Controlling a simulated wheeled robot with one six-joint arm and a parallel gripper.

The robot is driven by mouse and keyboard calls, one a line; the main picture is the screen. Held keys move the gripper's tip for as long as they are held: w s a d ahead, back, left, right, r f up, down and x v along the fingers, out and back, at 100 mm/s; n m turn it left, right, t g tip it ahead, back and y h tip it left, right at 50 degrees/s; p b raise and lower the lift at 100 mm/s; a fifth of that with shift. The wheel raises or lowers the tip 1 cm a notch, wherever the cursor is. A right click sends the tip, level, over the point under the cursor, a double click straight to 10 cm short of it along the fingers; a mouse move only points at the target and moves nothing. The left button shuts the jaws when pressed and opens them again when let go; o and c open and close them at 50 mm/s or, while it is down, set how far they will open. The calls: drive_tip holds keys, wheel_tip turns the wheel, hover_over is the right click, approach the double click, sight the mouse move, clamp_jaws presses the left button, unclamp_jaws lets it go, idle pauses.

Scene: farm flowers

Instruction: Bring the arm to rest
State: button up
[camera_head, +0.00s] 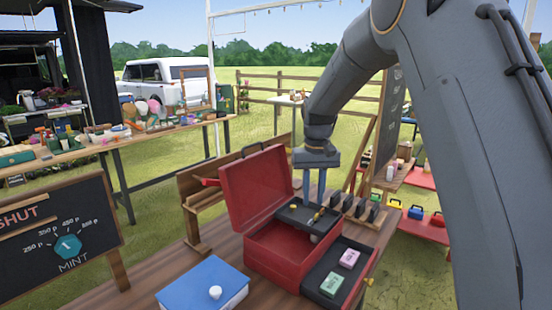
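My arm comes in from the upper right and bends down. My gripper (314,202) points straight down over the black tray (290,212) of an open red toolbox (272,245). Its two fingers stand apart with a gap between them, and I see nothing clearly gripped. Small brass-coloured pieces lie in the tray by the fingertips; whether the fingers touch them I cannot tell.
The red lid stands open left of my gripper. A pulled-out drawer (322,291) holds a pink block (349,258) and a green block (331,284). A blue box (202,288) with a white knob sits front left. A dark rack (361,207) stands right of the gripper.

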drive_tip(key=s+d+f, duration=0.2)
drive_tip(key=s, duration=0.8)
drive_tip(key=s+d+f, duration=0.2)
drive_tip(key=s+d, duration=0.1)
drive_tip(key=s, duration=0.8)
drive_tip(key=s+d+f+m, duration=0.1)
drive_tip(key=s+d+f, duration=0.1)
drive_tip(key=s, duration=0.8)
drive_tip(key=shift+s+d+f+t, duration=0.15)
drive_tip(key=shift+d+f+t, duration=0.15)
drive_tip(key=shift+f, duration=0.05)
